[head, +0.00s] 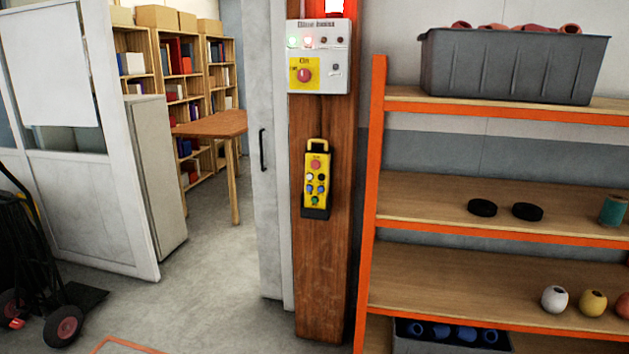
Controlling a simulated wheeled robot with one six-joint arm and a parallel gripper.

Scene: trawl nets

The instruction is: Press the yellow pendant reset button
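A yellow pendant (317,182) with a dark lower end hangs upright on the front of a brown wooden post (325,265). Its face carries a red button (315,164) near the top, with several small white, black, blue and green buttons below it. Their labels are too small to read, and I cannot tell which one is the reset button. A grey control box (319,56) is fixed to the post above, with lit lamps and a red knob on a yellow plate. My gripper is not in view.
An orange-framed shelf (377,200) stands right of the post, holding a grey crate (515,66), black discs and small floats. A hand truck (50,290) stands at the left by an open white door (85,190). Grey floor (215,310) left of the post is mostly clear.

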